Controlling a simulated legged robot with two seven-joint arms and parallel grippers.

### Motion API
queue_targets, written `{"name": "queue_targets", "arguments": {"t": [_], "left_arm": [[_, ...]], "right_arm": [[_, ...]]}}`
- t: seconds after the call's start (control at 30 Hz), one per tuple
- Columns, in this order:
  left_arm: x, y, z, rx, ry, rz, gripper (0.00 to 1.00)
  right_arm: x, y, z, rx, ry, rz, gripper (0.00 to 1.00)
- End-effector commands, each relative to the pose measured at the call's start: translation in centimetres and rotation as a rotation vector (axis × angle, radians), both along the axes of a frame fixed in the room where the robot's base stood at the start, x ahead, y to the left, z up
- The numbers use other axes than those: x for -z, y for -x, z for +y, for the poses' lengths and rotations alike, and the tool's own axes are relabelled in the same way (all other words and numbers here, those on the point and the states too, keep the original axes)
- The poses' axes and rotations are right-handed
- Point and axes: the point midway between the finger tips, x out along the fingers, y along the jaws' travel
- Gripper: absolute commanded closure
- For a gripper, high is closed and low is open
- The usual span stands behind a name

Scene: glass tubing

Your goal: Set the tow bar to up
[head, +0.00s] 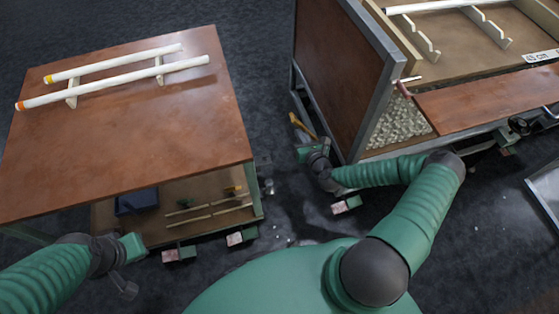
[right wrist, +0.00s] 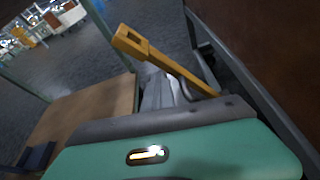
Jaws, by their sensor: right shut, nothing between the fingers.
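The tow bar (head: 300,126) is a yellow bar by the left end of the right-hand cart. In the right wrist view the tow bar (right wrist: 165,62) slants up to the left, with a squared open eye at its upper end. Its lower end is hidden behind my gripper's housing. My right gripper (head: 313,149) is shut and empty, close beside the bar. In the right wrist view its grey fingers (right wrist: 163,92) are just left of the bar; I cannot tell whether they touch it. My left gripper (head: 133,247) is at the left-hand cart's front edge, its fingers unclear.
The left-hand cart (head: 130,120) has a brown top with two white tubes on supports, and a lower shelf with a blue bin (head: 137,201). The right-hand cart's brown end panel (head: 338,75) rises close to my right gripper. A floor gap (head: 265,90) separates the carts.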

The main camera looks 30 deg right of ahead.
Motion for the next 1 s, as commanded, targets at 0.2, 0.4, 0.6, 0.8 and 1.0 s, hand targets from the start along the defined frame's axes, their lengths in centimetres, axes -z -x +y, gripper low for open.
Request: {"name": "queue_targets", "arguments": {"t": [0.2, 0.4, 0.6, 0.8, 1.0], "left_arm": [[-0.5, 0.0, 0.0, 0.000, 0.000, 0.000, 1.00], [-0.5, 0.0, 0.0, 0.000, 0.000, 0.000, 1.00], [-0.5, 0.0, 0.0, 0.000, 0.000, 0.000, 1.00], [-0.5, 0.0, 0.0, 0.000, 0.000, 0.000, 1.00], [-0.5, 0.0, 0.0, 0.000, 0.000, 0.000, 1.00]], "right_arm": [[-1.8, 0.7, -3.0, 0.005, 0.002, -0.003, 1.00], [-2.6, 1.1, -4.9, 0.004, 0.003, -0.001, 1.00], [-2.9, 1.4, -5.9, 0.002, 0.002, 0.000, 1.00], [-3.0, 1.5, -6.2, 0.000, 0.001, 0.001, 1.00], [-2.9, 1.5, -6.2, 0.000, 0.001, 0.001, 1.00]]}}
